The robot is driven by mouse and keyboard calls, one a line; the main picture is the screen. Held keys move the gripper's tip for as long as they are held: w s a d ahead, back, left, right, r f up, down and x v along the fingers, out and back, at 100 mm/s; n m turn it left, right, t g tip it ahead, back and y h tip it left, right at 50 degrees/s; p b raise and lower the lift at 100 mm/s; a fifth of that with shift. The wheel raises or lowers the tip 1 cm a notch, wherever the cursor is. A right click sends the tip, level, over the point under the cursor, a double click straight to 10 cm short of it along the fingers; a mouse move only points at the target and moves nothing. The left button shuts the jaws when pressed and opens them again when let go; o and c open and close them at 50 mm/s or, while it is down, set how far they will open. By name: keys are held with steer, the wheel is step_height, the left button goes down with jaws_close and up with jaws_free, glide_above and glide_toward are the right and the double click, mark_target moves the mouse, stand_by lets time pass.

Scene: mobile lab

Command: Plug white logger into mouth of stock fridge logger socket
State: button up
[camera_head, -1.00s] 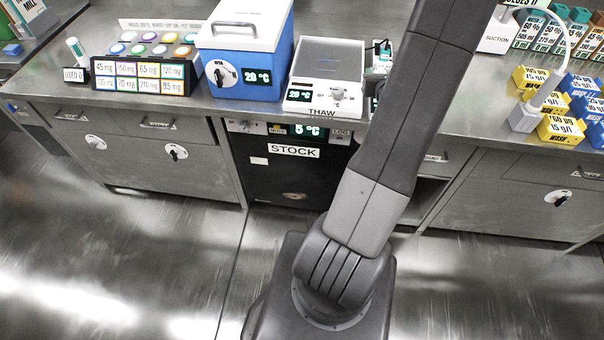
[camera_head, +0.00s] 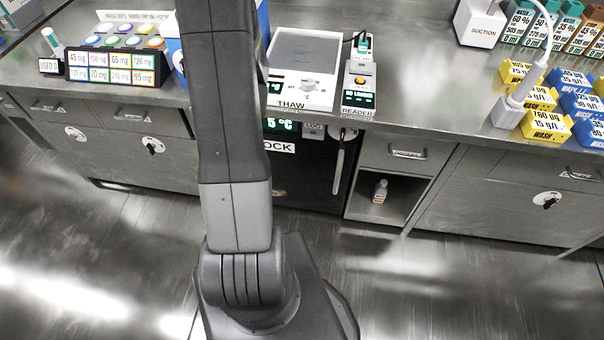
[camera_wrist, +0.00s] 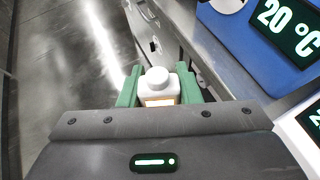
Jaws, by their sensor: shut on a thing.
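My gripper (camera_wrist: 159,88) shows in the wrist view with its two green fingers shut on the white logger (camera_wrist: 159,82), a small white body with a rounded top and an orange patch. Its lower end is hidden by my gripper's body. My gripper is out of the head view, hidden or beyond the frame. The stock fridge (camera_head: 311,178) is the dark front under the bench, with a 5 °C display and a STOCK label partly behind my arm. The LOG socket panel (camera_head: 313,131) is right of the display; its mouth is too small to make out.
The thaw unit (camera_head: 305,60) and the reader (camera_head: 358,90), whose screen seems to read NO LOGGER, stand on the bench above the fridge. A small bottle (camera_head: 380,191) stands in an open niche to the right. The floor in front is clear.

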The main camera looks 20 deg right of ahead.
steer(key=s+d+f+n+g+h+b, duration=0.1)
steer(key=s+d+f+n+g+b, duration=0.35)
steer(key=f, duration=0.25)
steer(key=s+d+f+n+g+h+b, duration=0.1)
steer(key=s+d+f+n+g+b, duration=0.25)
steer(key=s+f+n+g, duration=0.35)
steer(key=s+d+f+n+t+h+b, duration=0.2)
steer(key=d+f+n+h+b, duration=0.1)
steer(key=d, duration=0.5)
steer(key=s+d+f+n+t+h+b, duration=0.1)
steer(key=d+f+n+t+h+b, duration=0.1)
steer(key=d+f+n+b, duration=0.3)
steer(key=d+n+h+b, duration=0.1)
steer(key=d+n+b, duration=0.2)
steer(key=shift+s+f+h, duration=0.25)
steer(key=shift+s+h, duration=0.1)
steer(key=shift+h, duration=0.05)
steer(key=shift+d+r+n, duration=0.1)
steer(key=shift+r+n, duration=0.05)
steer(key=shift+n, duration=0.1)
steer(key=shift+w+d+p, duration=0.15)
steer(key=shift+w+d, duration=0.35)
steer(key=shift+w, duration=0.3)
steer(key=shift+w+d+p, duration=0.1)
steer(key=shift+w+d, duration=0.35)
steer(key=shift+w, duration=0.35)
steer(key=shift+w+d+p, duration=0.15)
steer(key=shift+w+d, duration=0.35)
steer(key=shift+w, duration=0.3)
